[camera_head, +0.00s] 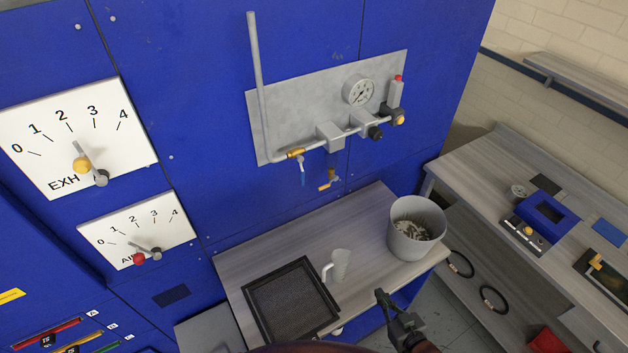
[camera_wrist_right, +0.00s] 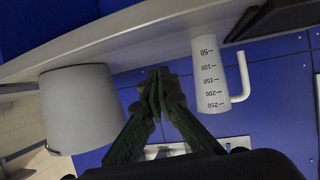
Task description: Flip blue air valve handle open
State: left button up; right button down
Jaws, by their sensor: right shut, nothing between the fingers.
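The blue air valve handle (camera_head: 303,179) is small and hangs down below a brass valve (camera_head: 296,153) on the grey pipe, at the lower left of the grey panel (camera_head: 290,105). It points downward, across the pipe's run. My right gripper (camera_head: 381,296) is shut and empty at the table's front edge, well below and to the right of the handle. In the right wrist view my right gripper's fingertips (camera_wrist_right: 160,76) meet between the bucket and the jug, and I cannot make out the blue handle there. My left gripper is not in view.
The table (camera_head: 365,225) carries a black tray (camera_head: 250,310), a measuring jug (camera_head: 340,265) and a grey bucket (camera_head: 405,243) near my right gripper. A gauge (camera_head: 359,91) and a brass drain fitting (camera_head: 328,184) sit near the handle. Space before the panel is clear.

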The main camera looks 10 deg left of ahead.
jog(key=s+d+f+m+g+h, duration=0.4)
jog(key=s+d+f, duration=0.3)
jog(key=d+f, duration=0.4)
jog(key=s+d+f+g+h+b, duration=0.1)
jog(key=s+d+f, duration=0.15)
jog(key=f, duration=0.55)
jog(key=s+d+f+g+b, duration=0.1)
jog(key=s+f, duration=0.2)
jog(key=f, duration=0.6)
jog(key=s+d+f+g+h+b, duration=0.1)
jog(key=s+d+f+g, duration=0.15)
jog(key=f, duration=0.55)
jog(key=s+f+g+b, duration=0.1)
jog(key=s+f, duration=0.9)
jog(key=s, duration=0.3)
jog(key=s+f+g, duration=0.1)
jog(key=s+f, duration=0.9)
jog(key=s, duration=0.3)
jog(key=shift+s+d+f+g+b, duration=0.15)
jog(key=shift+d+f+g+b, duration=0.1)
jog(key=shift+f+g+b, duration=0.15)
